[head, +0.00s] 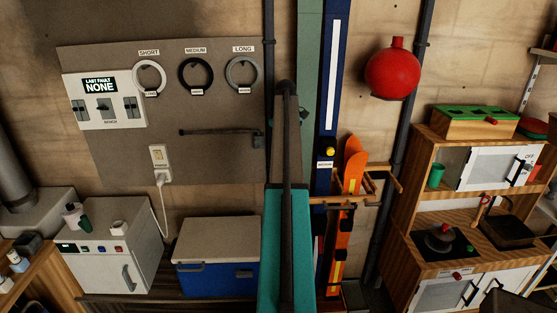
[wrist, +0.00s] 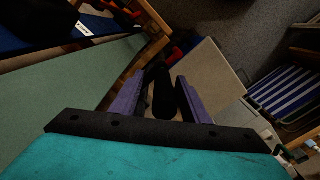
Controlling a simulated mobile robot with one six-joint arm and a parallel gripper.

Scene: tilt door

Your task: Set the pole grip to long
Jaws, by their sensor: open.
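A dark blue upright board (head: 327,110) stands right of centre in the head view. It carries a pale strip, a yellow knob (head: 329,152) and a small label below it that seems to read MEDIUM. Three rings hang on the wall panel: white under SHORT (head: 149,75), black under MEDIUM (head: 195,74), grey under LONG (head: 242,72). I cannot tell for certain which part is the pole grip. My gripper (wrist: 162,80) shows in the wrist view with its purple jaws open. Dark rounded shapes show between the jaws; I cannot tell what they are.
An orange ski (head: 350,190) stands in a wooden rack beside the blue board. A red ball (head: 393,72) hangs on the wall. A blue cooler (head: 216,262) and white cabinet (head: 112,252) stand at lower left, a wooden toy kitchen (head: 405,180) at right. A dark rod (head: 220,132) crosses the panel.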

